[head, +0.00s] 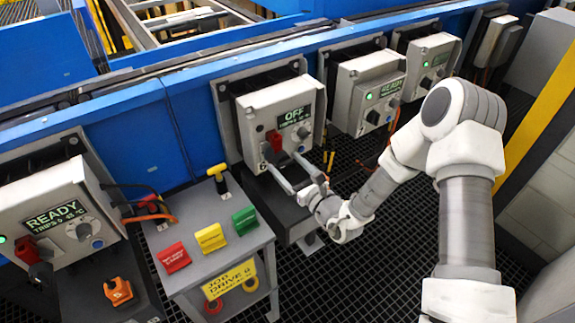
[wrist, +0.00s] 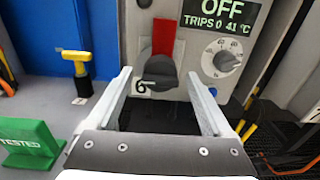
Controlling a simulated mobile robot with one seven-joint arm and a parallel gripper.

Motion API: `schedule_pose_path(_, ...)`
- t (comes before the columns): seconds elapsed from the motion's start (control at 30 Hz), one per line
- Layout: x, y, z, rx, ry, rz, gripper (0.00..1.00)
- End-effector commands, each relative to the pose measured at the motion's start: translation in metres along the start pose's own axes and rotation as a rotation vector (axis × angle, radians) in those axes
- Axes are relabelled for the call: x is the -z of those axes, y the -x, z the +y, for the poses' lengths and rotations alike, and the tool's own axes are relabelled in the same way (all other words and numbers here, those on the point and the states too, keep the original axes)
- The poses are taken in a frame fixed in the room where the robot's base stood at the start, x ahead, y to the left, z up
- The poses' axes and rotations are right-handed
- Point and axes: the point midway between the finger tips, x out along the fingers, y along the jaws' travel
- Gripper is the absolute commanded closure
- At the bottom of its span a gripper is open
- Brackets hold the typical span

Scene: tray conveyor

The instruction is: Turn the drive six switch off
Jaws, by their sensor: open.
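The drive six box (head: 252,128) is light grey, and its green-lit display (head: 294,117) reads OFF; in the wrist view the display (wrist: 220,12) reads OFF, trips 0, 41 °C. Its switch has a red part (wrist: 164,36) above a dark handle (wrist: 160,70), with a "6" label (wrist: 141,87) just below left. The red part (head: 274,139) also shows in the head view. My gripper (head: 284,162) is open in front of the box. In the wrist view its fingers (wrist: 159,73) stand either side of the dark handle, with nothing between them held; contact cannot be told.
A grey dial (wrist: 221,60) sits right of the switch. A grey cart (head: 205,215) with red, yellow and green tags stands left of my gripper. A neighbouring READY box (head: 372,92) is to the right, another (head: 60,215) at left. Dark grating floor lies in front.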

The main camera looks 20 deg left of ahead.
Motion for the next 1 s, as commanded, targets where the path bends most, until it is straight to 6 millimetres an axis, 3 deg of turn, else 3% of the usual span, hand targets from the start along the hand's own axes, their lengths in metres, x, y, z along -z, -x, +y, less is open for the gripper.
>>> schedule_pose_path(0.17,0.0,0.005,-0.001,0.001,0.0,0.0,0.16)
schedule_pose_path(0.27,0.0,0.018,-0.001,0.002,-0.001,0.003,0.16)
schedule_pose_path(0.7,0.0,0.123,-0.001,0.004,-0.005,0.003,0.16)
schedule_pose_path(1.0,0.0,0.168,-0.001,0.001,-0.001,0.001,0.16)
